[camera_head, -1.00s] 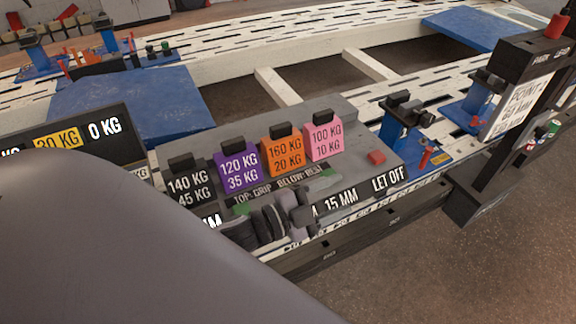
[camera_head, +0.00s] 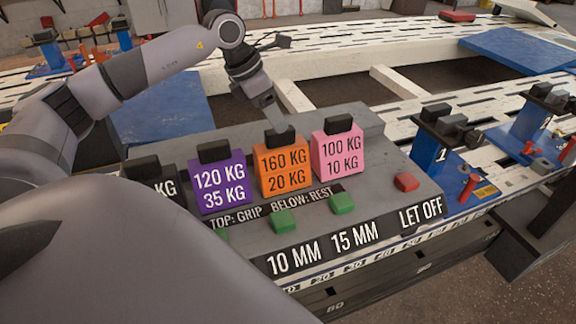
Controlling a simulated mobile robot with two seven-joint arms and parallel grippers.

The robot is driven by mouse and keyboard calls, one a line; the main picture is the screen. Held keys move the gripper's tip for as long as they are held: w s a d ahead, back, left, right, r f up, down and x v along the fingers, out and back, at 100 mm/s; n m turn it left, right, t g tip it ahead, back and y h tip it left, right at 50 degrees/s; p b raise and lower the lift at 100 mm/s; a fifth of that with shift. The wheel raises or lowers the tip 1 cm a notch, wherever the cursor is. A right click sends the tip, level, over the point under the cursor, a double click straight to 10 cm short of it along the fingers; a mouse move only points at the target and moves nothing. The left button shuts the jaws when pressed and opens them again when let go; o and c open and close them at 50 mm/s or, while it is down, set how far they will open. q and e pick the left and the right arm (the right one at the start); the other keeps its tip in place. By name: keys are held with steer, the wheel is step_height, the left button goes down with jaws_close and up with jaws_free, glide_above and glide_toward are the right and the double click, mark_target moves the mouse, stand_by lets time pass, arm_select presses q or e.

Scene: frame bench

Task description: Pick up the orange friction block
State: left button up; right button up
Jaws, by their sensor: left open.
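The orange friction block (camera_head: 284,170), marked 160 KG and 20 KG, stands upright on the grey console between the purple and pink blocks. A black grip (camera_head: 280,136) sits on its top. My left gripper (camera_head: 272,115) points down just above and behind this grip, open, with nothing visible between its fingers. Its fingertips overlap the grip's upper edge in the picture; I cannot tell whether they touch it. My right gripper is out of view.
The purple block (camera_head: 220,183) is close on the left and the pink block (camera_head: 337,153) close on the right. A black block (camera_head: 160,183) is partly hidden by my arm. Green buttons (camera_head: 342,203) and a red button (camera_head: 406,181) line the console (camera_head: 377,210).

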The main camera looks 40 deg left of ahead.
mark_target(280, 145)
arm_select(q)
steer(key=shift+a, duration=0.65)
steer(key=shift+a+f+y, duration=0.1)
steer(key=shift+f+y, duration=0.15)
steer(key=shift+y, duration=0.05)
steer(key=b+x, duration=0.2)
steer(key=x, duration=0.4)
steer(key=shift+w+f, duration=0.1)
steer(key=shift+f, duration=0.05)
jaws_close()
steer(key=shift+d+f, duration=0.1)
steer(key=shift+d, duration=0.2)
